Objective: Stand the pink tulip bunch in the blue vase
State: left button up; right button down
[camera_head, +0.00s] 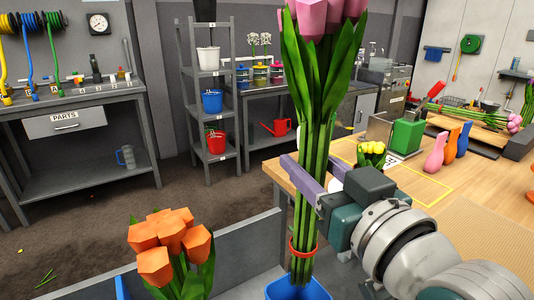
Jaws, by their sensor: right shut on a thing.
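The pink tulip bunch (312,110) stands upright in the middle of the head view, its blossoms cut off by the top edge. My right gripper (304,184) is shut around its green stems, above a red band (302,250). The stem ends are at a blue container (298,290) at the bottom edge; I cannot tell whether they are inside it or above it. My left gripper is not in view.
Orange tulips (170,243) stand in a grey-walled holder (245,253) at the lower left. Yellow tulips (372,152) and a green box (407,136) are on the wooden table (480,195) behind my right arm. Another tulip bunch (480,118) lies behind the vases. The near tabletop is mostly clear.

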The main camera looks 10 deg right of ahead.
aim_at(306, 283)
notch_tip(306, 283, down, 20)
jog(key=b, duration=1.5)
jog(key=shift+r+b, duration=0.15)
jog(key=shift+b, duration=0.15)
jog(key=shift+f+b, duration=0.35)
jog(key=shift+f, duration=0.05)
jog(key=shift+f+b, duration=0.3)
jog(key=shift+f, duration=0.05)
grip_release()
dwell(0.4)
